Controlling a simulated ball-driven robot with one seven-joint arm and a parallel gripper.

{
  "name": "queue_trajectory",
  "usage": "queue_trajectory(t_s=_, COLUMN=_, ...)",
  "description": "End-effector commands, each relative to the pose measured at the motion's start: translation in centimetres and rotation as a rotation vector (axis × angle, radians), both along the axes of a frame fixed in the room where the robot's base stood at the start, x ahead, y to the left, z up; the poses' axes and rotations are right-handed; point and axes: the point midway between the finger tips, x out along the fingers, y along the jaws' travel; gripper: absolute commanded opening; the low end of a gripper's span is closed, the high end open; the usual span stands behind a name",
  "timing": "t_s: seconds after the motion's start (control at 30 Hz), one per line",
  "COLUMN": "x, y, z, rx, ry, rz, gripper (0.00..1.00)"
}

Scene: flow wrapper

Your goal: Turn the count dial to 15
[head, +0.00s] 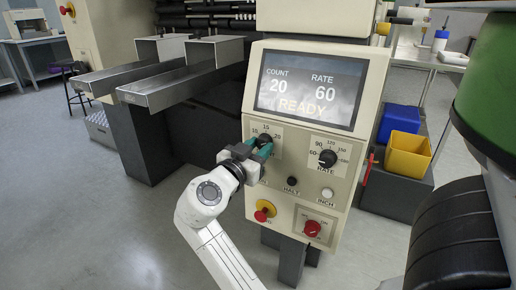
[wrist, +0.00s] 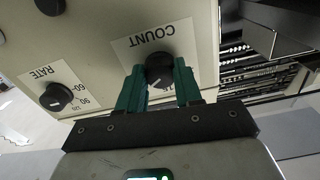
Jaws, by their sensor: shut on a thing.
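The count dial (head: 264,138) is a black knob on the left of the cream control panel. In the wrist view the count dial (wrist: 159,68) sits between the green fingers of my gripper (wrist: 160,82), upside down under its COUNT label. My gripper (head: 258,147) is shut on the dial and hides part of it and its scale in the head view. The screen (head: 309,88) above reads COUNT 20, RATE 60 and READY.
The rate dial (head: 327,158) is to the right, with a black HALT button (head: 292,181) and a white INCH button (head: 327,194) below. A yellow-based red knob (head: 265,210) and a red switch (head: 312,228) sit lower. Blue (head: 399,121) and yellow (head: 408,155) bins stand right.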

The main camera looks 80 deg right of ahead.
Motion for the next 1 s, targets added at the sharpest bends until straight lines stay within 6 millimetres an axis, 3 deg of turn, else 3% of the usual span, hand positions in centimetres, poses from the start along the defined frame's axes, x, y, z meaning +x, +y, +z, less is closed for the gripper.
queue_trajectory(t_s=0.37, x=-0.05, y=0.04, z=0.33, rx=0.043, ry=0.174, rz=0.0, gripper=0.04)
queue_trajectory(t_s=1.0, x=-0.2, y=0.07, z=0.5, rx=0.179, ry=0.741, rz=0.001, gripper=0.04)
